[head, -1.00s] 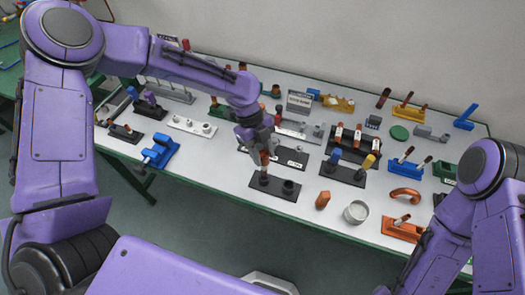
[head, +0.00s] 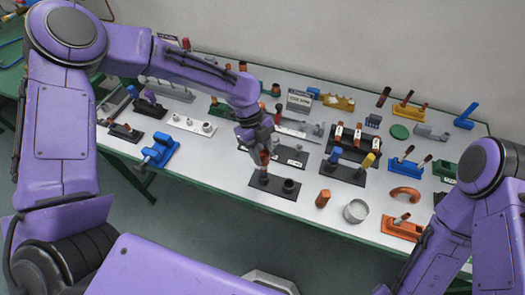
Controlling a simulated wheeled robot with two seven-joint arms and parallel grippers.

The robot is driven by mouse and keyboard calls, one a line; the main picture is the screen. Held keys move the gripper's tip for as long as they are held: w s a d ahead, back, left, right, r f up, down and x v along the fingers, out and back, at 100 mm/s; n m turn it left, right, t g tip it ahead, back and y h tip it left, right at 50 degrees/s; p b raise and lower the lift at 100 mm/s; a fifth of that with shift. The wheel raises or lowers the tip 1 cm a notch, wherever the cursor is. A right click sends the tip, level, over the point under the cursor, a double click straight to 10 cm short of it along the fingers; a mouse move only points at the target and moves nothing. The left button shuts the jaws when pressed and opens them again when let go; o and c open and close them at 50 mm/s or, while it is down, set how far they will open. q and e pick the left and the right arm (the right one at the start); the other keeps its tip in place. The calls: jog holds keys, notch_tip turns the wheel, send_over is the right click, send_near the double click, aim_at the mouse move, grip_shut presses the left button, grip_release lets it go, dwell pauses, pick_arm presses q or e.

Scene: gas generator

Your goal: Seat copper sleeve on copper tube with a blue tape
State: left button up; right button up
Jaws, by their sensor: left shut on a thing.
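My left gripper (head: 262,147) points down over a black two-socket base (head: 285,194) near the front middle of the table. It is shut on a small copper-coloured piece (head: 264,159), which looks upright above the base's left socket; I cannot tell if it is the sleeve or a tube, or whether it touches the socket. A blue-topped upright piece (head: 335,155) and a yellow-topped one (head: 368,160) stand on another black base (head: 343,174) to the right. Which part is the blue-taped tube is too small to tell. My right arm shows at the right; its gripper is out of view.
A copper block (head: 323,199), a grey metal cup (head: 356,211) and an orange base (head: 402,230) stand along the front edge. A blue fixture (head: 160,151) is at the left. Many small fixtures crowd the back; the front strip left of the cup is mostly clear.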

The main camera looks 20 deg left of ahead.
pick_arm(q)
jog(key=shift+f+b, duration=0.6)
jog(key=shift+f, duration=0.6)
jog(key=o, duration=1)
jog(key=shift+c, duration=0.2)
jog(key=b+v, duration=0.2)
jog(key=v, duration=0.8)
jog(key=shift+r, duration=0.25)
